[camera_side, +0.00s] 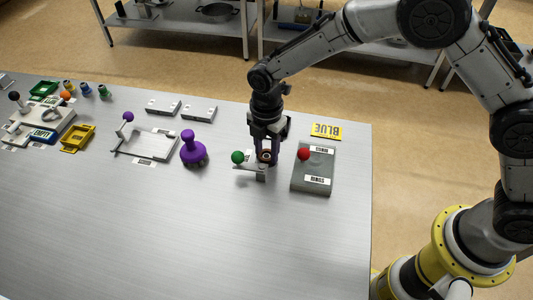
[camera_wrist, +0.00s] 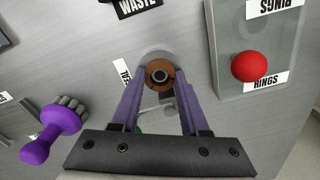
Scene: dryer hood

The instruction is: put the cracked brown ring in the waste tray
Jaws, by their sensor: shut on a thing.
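My gripper (camera_wrist: 160,82) has its two purple fingers closed on a brown ring (camera_wrist: 160,75). No crack can be made out. In the side view my gripper (camera_side: 267,158) points down beside a small grey fixture (camera_side: 261,174) with a green ball (camera_side: 238,157).
A grey box with a red ball (camera_side: 304,154) and RINGS labels stands close on the right. A purple knobbed tool (camera_side: 191,149) stands on the left. The front of the table (camera_side: 200,240) is clear.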

